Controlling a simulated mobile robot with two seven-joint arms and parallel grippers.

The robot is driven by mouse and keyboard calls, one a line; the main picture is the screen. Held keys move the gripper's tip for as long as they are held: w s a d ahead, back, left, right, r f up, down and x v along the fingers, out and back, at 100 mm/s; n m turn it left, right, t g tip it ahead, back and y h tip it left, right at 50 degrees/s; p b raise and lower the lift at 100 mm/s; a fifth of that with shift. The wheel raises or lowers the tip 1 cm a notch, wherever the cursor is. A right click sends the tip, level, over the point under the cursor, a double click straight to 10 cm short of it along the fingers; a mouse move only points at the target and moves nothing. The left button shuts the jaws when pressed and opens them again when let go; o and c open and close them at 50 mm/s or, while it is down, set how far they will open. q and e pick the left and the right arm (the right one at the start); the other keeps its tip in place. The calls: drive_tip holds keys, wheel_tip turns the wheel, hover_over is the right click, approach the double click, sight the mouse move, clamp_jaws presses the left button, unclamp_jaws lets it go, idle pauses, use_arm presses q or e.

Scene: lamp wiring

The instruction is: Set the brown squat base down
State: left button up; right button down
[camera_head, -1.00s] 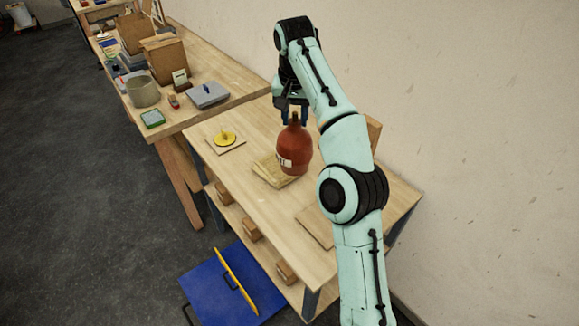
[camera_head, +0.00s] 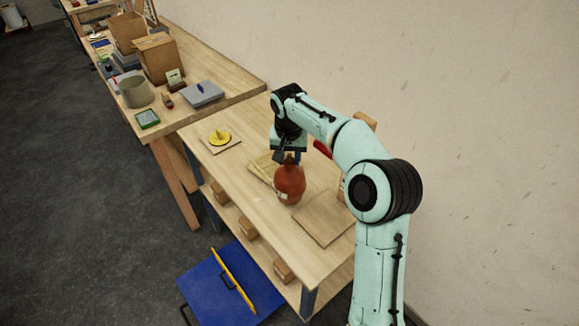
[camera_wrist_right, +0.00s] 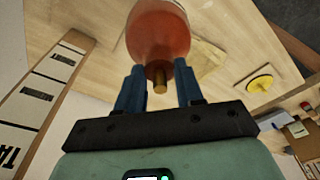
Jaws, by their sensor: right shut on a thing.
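The brown squat base (camera_head: 289,184) is a reddish-brown, bottle-like body with a pale label, roughly upright over the near workbench (camera_head: 262,237). My right gripper (camera_head: 290,158) is shut on its top from above. In the right wrist view, the two blue fingers (camera_wrist_right: 159,88) sit on either side of the brass-coloured neck of the base (camera_wrist_right: 158,35). I cannot tell whether its underside touches the bench or hangs just above it. My left gripper is not in view.
A bare square board (camera_head: 325,218) lies right of the base, and a pale wooden pad (camera_head: 261,166) lies behind it. A yellow disc (camera_head: 219,138) sits on another board at the far left. The bench's front strip is clear. A blue panel (camera_head: 220,292) lies on the floor.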

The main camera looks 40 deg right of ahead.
sight(290, 176)
drive_tip(key=shift+f, duration=2)
drive_tip(key=shift+f, duration=0.15)
drive_tip(key=c, duration=0.7)
unclamp_jaws()
